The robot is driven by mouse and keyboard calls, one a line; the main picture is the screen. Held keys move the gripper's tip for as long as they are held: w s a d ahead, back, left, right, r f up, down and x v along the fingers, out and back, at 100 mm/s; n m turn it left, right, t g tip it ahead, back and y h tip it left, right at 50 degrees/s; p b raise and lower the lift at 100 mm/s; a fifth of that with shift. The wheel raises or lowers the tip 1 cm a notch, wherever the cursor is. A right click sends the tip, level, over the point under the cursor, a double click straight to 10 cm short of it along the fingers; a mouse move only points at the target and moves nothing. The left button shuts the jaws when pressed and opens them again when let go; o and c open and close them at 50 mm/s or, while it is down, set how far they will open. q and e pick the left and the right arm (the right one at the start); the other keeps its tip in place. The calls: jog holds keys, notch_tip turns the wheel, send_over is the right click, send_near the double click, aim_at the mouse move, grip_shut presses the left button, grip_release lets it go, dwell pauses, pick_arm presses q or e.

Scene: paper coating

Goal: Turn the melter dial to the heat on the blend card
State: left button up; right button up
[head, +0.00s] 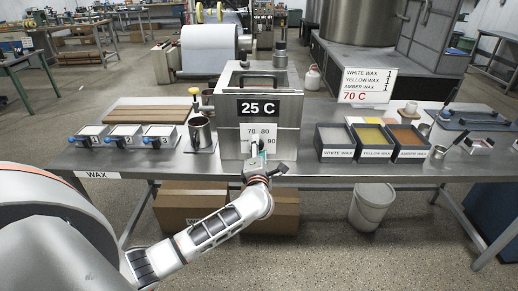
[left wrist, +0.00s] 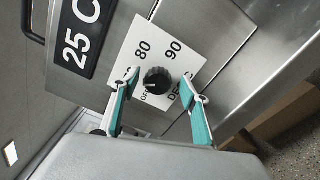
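The melter (head: 230,92) is a steel box on the table, and its display (head: 259,107) reads 25 C. Its black dial (left wrist: 158,80) sits on a white plate (left wrist: 140,53) with marks including 70, 80 and 90. I cannot tell clearly where the dial points. My left gripper (head: 256,158) is at the melter's front, partly covering the dial in the head view. In the left wrist view its teal fingers (left wrist: 160,86) are spread on either side of the dial, with gaps showing. The blend card (head: 368,86) lists white, yellow and amber wax, 1 each, and 70 C.
A steel cup (head: 200,133) stands left of the melter, beside several numbered trays (head: 124,137). Labelled wax bins (head: 335,143) stand to the right. Cardboard boxes (head: 190,207) and a white bucket (head: 372,206) are under the table.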

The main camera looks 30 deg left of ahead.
pick_arm(q)
jog(key=v, duration=1.2)
jog(key=shift+d, duration=0.1)
dwell(0.4)
